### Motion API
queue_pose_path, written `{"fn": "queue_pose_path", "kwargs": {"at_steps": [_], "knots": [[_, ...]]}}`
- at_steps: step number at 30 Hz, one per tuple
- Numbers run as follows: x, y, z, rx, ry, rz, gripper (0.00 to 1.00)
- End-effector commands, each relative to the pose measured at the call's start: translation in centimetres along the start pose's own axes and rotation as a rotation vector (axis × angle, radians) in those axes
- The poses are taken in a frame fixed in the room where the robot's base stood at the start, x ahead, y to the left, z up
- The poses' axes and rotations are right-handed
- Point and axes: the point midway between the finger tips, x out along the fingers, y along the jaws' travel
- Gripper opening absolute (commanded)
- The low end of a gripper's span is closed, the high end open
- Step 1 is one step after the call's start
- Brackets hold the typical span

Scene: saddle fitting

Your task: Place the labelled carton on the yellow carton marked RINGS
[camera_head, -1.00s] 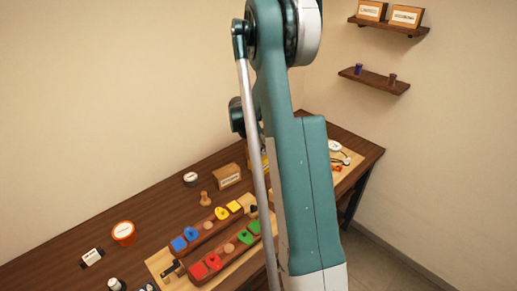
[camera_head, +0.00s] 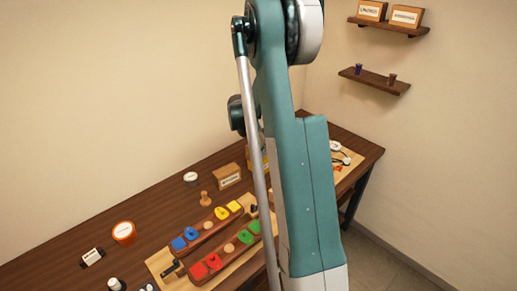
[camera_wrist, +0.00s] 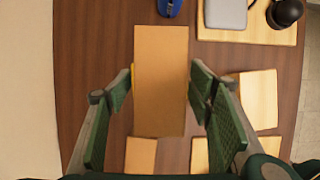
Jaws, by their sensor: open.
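A plain brown carton (camera_wrist: 160,75) lies between the fingers of my gripper (camera_wrist: 160,88) in the wrist view. The fingers are open, with a narrow gap on each side of the carton. No label shows on its upper face. A thin strip of yellow, seemingly the yellow carton (camera_wrist: 132,76), shows at its left edge and looks to be beneath it. In the head view only a sliver of the yellow carton (camera_head: 266,160) shows behind my arm. The RINGS marking, my gripper and the carton between its fingers are hidden there.
Another brown carton (camera_head: 228,175) with a white label stands on the table close by. Wooden trays (camera_head: 205,235) with coloured pieces lie in front. In the wrist view a blue object (camera_wrist: 171,7) and a grey item (camera_wrist: 226,13) lie beyond the carton. The wall is to the left.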

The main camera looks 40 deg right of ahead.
Motion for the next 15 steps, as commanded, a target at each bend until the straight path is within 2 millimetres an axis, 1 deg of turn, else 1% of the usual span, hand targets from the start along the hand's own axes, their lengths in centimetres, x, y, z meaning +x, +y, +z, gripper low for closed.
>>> {"fn": "queue_pose_path", "kwargs": {"at_steps": [8, 15], "knots": [[-3.4, 0.0, 0.0, -0.001, 0.0, 0.0, 0.52], [-7.0, 0.0, 0.0, 0.0, 0.0, 0.0, 0.52]]}}
